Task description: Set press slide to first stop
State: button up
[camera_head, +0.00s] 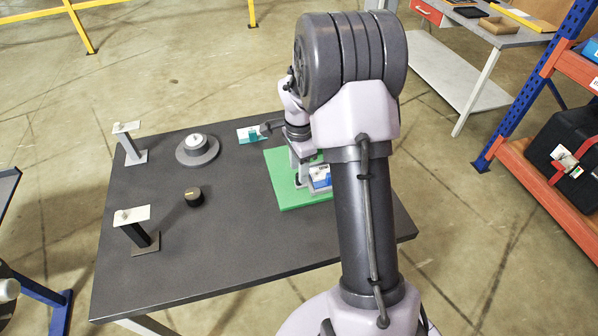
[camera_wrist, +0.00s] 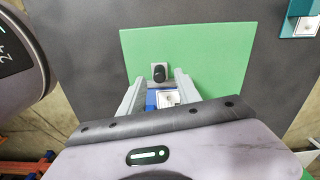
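A green board (camera_head: 284,190) lies on the dark table, partly hidden behind my arm. It also shows in the wrist view (camera_wrist: 215,55). A black knob on a small grey plate (camera_wrist: 159,73) stands over the board, and a blue block with a white top (camera_wrist: 167,98) sits just below it in that view. The blue block also shows beside my arm in the head view (camera_head: 320,177). I cannot tell which part is the press slide. My gripper (camera_wrist: 157,82) is over the board with its fingers apart, one on each side of the knob. Contact cannot be made out.
A teal block with a white top (camera_head: 251,133) lies beside the board. The table's front middle is clear.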

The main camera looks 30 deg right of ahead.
notch_tip(320, 180, up, 14)
jog(key=p, duration=0.4)
jog(key=shift+r, duration=0.25)
